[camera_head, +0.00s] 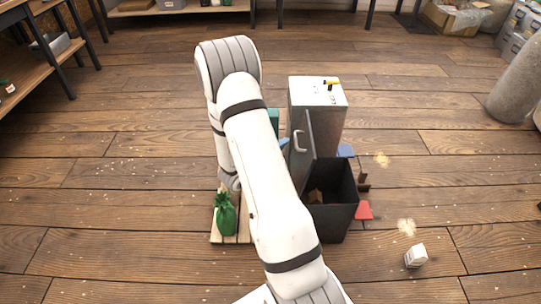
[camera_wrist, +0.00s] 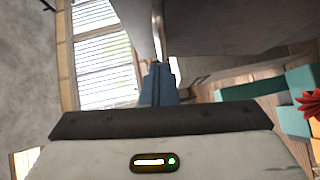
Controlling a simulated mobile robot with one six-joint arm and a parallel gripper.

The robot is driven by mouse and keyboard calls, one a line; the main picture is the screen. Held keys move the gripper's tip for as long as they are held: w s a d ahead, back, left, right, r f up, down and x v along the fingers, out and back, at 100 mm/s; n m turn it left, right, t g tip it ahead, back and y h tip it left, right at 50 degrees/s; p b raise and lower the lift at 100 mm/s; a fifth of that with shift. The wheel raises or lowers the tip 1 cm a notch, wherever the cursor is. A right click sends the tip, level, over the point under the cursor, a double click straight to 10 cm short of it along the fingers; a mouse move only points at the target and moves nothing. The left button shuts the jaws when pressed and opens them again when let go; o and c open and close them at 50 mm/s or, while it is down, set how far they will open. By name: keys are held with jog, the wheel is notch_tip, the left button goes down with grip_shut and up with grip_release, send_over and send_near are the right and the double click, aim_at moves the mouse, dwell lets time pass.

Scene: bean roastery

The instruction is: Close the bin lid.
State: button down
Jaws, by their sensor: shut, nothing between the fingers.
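The dark grey bin (camera_head: 333,222) stands open on the floor, right of my arm in the head view. Its lid (camera_head: 304,148) stands up, nearly vertical, at the bin's left side, with a pale handle (camera_head: 299,141) on it. Brown scraps show inside the bin. My gripper (camera_wrist: 158,70) is shut and empty, its blue fingers together in the wrist view. Grey panels rise close beyond and beside the fingertips there; I cannot tell whether they touch. In the head view my arm hides most of the gripper; a bit of blue shows left of the lid.
A pale cabinet (camera_head: 332,119) with a yellow-handled item on top stands behind the bin. A green pineapple-shaped object (camera_head: 225,218) is on a light board left of my arm. A red piece (camera_head: 364,210) and a small white box (camera_head: 415,256) lie right of the bin. Floor further right is mostly clear.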

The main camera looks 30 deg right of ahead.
aim_at(296, 144)
jog(key=d, duration=0.1)
jog(key=s+d+b, duration=0.1)
jog(key=d, duration=0.2)
jog(key=shift+s+f, duration=0.35)
jog(key=shift+s, duration=0.05)
jog(key=shift+d, duration=0.1)
